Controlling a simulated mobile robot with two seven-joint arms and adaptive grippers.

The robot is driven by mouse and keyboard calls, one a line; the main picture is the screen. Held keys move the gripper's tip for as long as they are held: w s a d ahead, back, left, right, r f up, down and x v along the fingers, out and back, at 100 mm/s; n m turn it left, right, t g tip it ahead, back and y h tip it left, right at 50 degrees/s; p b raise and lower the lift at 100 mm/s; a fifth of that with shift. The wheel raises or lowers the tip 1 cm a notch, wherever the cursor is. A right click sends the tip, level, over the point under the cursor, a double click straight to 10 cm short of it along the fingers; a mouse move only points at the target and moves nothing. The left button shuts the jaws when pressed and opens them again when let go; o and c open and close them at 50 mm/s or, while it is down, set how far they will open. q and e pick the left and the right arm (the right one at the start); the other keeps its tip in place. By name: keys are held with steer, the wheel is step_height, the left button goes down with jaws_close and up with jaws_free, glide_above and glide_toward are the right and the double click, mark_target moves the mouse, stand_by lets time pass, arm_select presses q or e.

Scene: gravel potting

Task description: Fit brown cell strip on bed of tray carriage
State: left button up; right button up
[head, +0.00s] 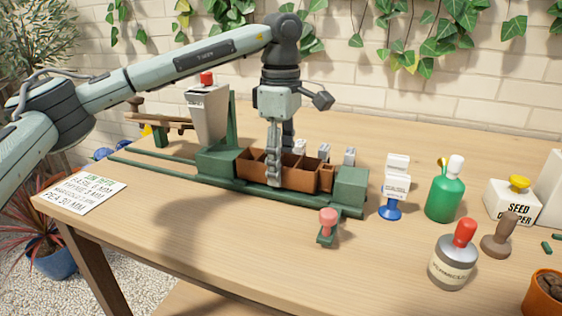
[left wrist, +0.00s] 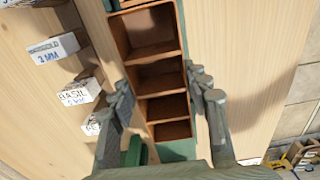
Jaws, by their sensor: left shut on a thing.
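The brown cell strip (head: 300,179) lies lengthwise between the two green end blocks of the tray carriage (head: 350,190). I cannot tell whether its underside rests flat on the bed. My left gripper (head: 273,180) points straight down over the strip, its fingers closed across the strip's width. In the left wrist view, the fingers (left wrist: 162,90) stand on either side of the strip (left wrist: 160,99), whose open cells look empty. Part of the green carriage (left wrist: 178,150) shows beneath and beyond the strip there. My right gripper is out of view.
A grey hopper with a red knob (head: 207,105) stands behind the carriage's left end. Green rails (head: 150,165) run left. A pink-topped green stamp (head: 328,224) stands in front. Small label blocks (head: 349,155) stand behind. A blue-based holder (head: 391,205) and green bottle (head: 446,195) are right.

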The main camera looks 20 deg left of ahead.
arm_select(q)
steer(key=shift+f, duration=0.25)
stand_by(0.4)
steer(key=o, duration=1)
steer(key=shift+o, duration=0.6)
steer(key=o, duration=0.3)
steer(key=shift+r, duration=0.15)
steer(key=shift+r+p, duration=2.55)
steer(key=shift+r, duration=0.9)
